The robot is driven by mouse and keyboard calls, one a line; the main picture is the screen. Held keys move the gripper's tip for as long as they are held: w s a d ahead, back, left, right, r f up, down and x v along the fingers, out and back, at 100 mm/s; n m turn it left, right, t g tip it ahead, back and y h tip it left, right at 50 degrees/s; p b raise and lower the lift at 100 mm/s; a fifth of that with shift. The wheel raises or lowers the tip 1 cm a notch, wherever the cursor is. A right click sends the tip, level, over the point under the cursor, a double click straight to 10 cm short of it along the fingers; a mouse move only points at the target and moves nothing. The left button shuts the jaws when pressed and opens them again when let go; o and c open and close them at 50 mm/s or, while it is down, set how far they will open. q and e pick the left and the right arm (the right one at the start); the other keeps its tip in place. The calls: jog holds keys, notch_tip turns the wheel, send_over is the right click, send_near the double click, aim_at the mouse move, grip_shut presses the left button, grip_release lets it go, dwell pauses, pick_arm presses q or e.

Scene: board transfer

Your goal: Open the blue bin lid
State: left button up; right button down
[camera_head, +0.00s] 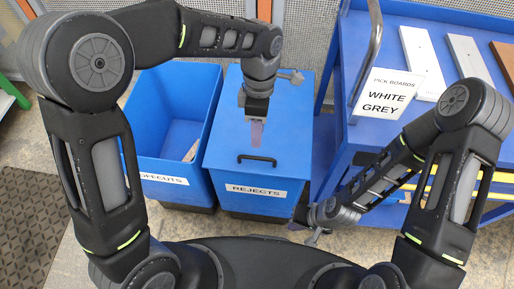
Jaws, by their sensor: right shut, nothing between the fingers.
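The blue bin labelled REJECTS (254,191) stands in the middle of the head view. Its flat blue lid (223,146) is down, covering the top. A black bar handle (257,159) sits near the lid's front edge. My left gripper (256,132) points down over the middle of the lid, behind the handle and apart from it in the picture. A small purplish patch shows at its tip; I cannot tell whether its fingers are open or shut. My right gripper (298,222) is low at the bin's front right corner, shut and empty, partly hidden by its wrist.
An open blue bin labelled OFFCUTS (198,100) stands directly left, with a pale piece inside. A blue cart (390,22) at the right holds white, grey and brown boards and a PICK BOARDS sign (388,94). A dark mat (30,225) lies at left.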

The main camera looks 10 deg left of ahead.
pick_arm(q)
jog(key=b, duration=0.1)
send_over(257, 152)
jog(key=s, duration=0.3)
jog(key=f, duration=0.7)
jog(key=shift+s+d+f, duration=0.2)
jog(key=shift+c, duration=0.2)
grip_shut()
dwell(0.5)
